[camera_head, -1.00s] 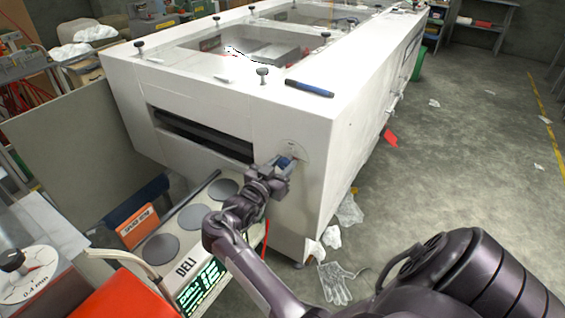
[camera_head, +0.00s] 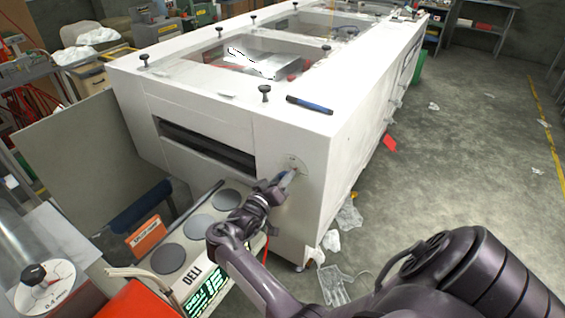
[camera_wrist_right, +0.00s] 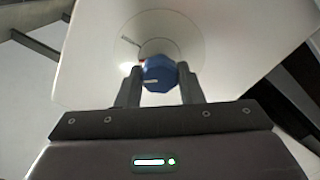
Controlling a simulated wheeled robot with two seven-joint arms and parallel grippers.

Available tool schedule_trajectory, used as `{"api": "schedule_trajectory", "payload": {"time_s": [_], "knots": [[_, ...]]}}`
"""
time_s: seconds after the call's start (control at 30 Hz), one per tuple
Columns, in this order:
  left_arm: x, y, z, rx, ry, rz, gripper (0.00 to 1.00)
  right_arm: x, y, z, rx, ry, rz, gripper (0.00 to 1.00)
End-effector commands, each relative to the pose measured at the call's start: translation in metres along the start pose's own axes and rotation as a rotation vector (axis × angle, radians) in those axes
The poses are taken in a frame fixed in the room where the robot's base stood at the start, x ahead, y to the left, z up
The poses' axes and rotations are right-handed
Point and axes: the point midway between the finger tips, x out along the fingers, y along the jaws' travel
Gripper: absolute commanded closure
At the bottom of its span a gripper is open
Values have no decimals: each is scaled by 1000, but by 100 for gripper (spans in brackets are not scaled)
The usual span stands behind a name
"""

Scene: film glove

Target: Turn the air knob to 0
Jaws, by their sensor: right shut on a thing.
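The air knob (camera_wrist_right: 158,72) is blue, with a pale pointer line on its face, and sits on a round dial plate (camera_wrist_right: 178,32) on the white machine's front. In the right wrist view my right gripper (camera_wrist_right: 160,88) has one finger on each side of the knob and is shut on it. In the head view the same gripper (camera_head: 287,180) is at the dial near the machine's right front corner, and its fingers mostly hide the knob. The dial's numbers are too small to read. My left gripper is not in view.
The white machine (camera_head: 225,103) fills the middle, with a dark slot left of the dial. A DELI unit (camera_head: 190,276) with a green display stands below the gripper. Open floor (camera_head: 470,150) lies to the right.

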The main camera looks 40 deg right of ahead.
Motion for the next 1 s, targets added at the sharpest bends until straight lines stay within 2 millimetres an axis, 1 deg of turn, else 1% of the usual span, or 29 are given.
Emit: {"api": "schedule_trajectory", "payload": {"time_s": [0.03, 0.5, 0.8, 1.0], "knots": [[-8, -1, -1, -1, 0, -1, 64, 2, 4, -3, -44, 0, 4, 89], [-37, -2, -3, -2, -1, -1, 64, 3, 2, -3, -489, 0, 5, 89], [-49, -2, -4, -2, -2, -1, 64, 3, 2, -2, -726, -2, 7, 89], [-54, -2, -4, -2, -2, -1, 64, 3, 1, -1, -832, -2, 7, 89]]}}
